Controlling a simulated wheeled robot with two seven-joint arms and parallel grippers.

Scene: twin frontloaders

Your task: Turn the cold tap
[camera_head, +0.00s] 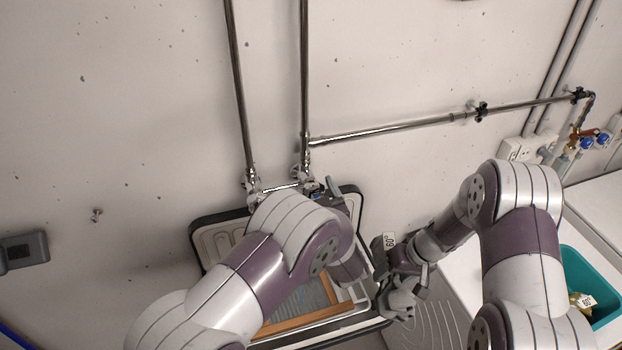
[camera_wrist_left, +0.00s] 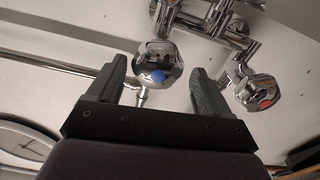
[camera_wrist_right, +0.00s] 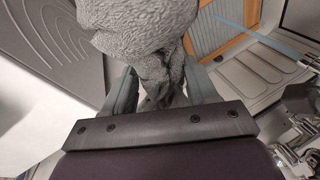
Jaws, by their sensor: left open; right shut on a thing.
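The cold tap, a round chrome knob with a blue mark (camera_wrist_left: 155,60), sits between the two fingers of my left gripper (camera_wrist_left: 158,72) in the left wrist view. The fingers are open, one on each side of the knob; I cannot tell whether they touch it. The hot tap, a chrome knob with a red mark (camera_wrist_left: 259,93), is to the right, outside the fingers. In the head view my left gripper (camera_head: 325,192) is at the wall taps, partly hidden by my arm. My right gripper (camera_wrist_right: 160,88) is shut on a crumpled grey cloth (camera_wrist_right: 140,25), held near the sink's right side.
The sink (camera_head: 205,225) below the taps contains a wood-framed washboard (camera_head: 300,325). A ribbed grey drainer (camera_head: 440,325) lies to its right. A teal basket (camera_head: 590,265) stands further right. Chrome pipes (camera_head: 305,80) run up the wall. Wall valves with blue handles (camera_head: 587,143) are at far right.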

